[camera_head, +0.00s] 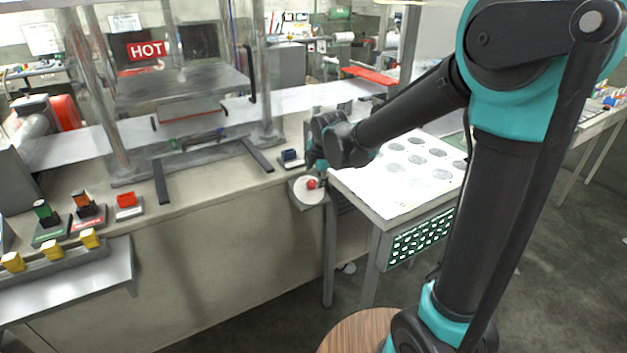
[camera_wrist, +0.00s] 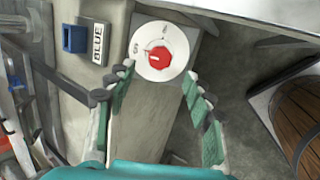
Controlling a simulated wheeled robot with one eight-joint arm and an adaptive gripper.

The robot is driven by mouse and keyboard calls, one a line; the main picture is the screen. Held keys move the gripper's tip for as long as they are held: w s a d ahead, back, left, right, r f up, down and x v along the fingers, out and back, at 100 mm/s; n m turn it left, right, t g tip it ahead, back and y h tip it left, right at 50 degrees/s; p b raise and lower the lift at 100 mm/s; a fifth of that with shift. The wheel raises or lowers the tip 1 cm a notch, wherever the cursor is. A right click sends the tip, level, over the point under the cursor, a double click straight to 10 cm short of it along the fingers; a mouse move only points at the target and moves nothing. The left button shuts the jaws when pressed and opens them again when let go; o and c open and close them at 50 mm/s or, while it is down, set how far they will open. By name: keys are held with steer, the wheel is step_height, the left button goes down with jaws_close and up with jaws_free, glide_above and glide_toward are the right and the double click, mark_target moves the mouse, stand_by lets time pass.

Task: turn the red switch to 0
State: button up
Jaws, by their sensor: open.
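The red switch (camera_wrist: 158,57) is a knob on a round white dial (camera_wrist: 143,68) with dark marks near its rim. The marks are too small to read surely, and I cannot tell which one the knob points at. In the head view the red switch (camera_head: 312,184) sits on a small ledge at the bench's right end. My gripper (camera_wrist: 158,76) is open and empty, its green-padded fingers spread to the left and right just short of the dial. In the head view my gripper (camera_head: 315,165) is right above and behind the knob, partly hidden by its own wrist.
A blue block (camera_wrist: 75,38) beside a BLUE label (camera_wrist: 97,42) is left of the dial. A white-topped table (camera_head: 410,170) stands close on the right.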

steer(key=shift+v, duration=2.8)
